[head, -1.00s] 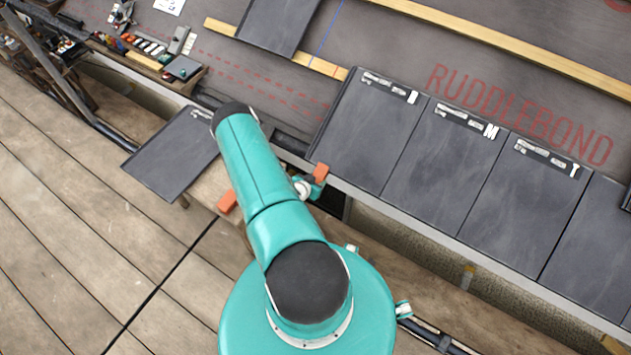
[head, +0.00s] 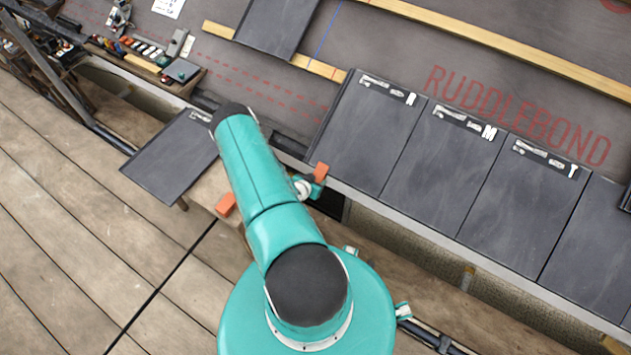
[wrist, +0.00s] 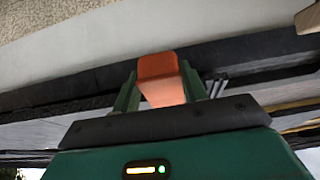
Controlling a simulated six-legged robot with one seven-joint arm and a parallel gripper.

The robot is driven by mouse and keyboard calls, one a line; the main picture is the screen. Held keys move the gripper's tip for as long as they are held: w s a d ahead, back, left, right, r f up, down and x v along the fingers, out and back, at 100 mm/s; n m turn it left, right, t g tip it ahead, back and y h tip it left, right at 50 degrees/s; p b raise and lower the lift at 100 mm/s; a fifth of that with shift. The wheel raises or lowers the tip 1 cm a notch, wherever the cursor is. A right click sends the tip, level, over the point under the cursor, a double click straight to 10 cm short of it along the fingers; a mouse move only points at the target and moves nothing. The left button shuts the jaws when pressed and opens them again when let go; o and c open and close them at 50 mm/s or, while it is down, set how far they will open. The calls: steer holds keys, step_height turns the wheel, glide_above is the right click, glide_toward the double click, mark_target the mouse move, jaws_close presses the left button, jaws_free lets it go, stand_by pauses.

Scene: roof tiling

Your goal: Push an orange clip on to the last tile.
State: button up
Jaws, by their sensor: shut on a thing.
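An orange clip (head: 320,171) is at the lower left edge of the leftmost tile (head: 365,135) in the laid row. My gripper (head: 309,187) is mostly hidden behind my arm in the head view. In the wrist view, the green fingers of my gripper (wrist: 160,90) are shut on the orange clip (wrist: 158,68), one on each side. The clip's far end overlaps a dark edge (wrist: 225,52) in that view. I cannot tell whether the clip is seated on the tile. A second orange piece (head: 226,204) lies on a wooden surface left of my arm.
A loose dark tile (head: 170,158) lies left of my arm. More laid tiles (head: 440,155) run to the right above a pale gutter edge. Wooden battens (head: 480,40) cross the roof. A tray of small parts (head: 150,62) stands at the upper left. Deck boards are clear at lower left.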

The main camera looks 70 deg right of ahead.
steer(key=shift+d+r, duration=0.1)
steer(key=o, duration=1.5)
steer(key=shift+c, duration=0.2)
steer(key=a+r, duration=0.3)
steer(key=r, duration=0.3)
steer(key=shift+w+a, duration=0.3)
steer(key=shift+a, duration=0.05)
steer(key=shift+f, duration=0.1)
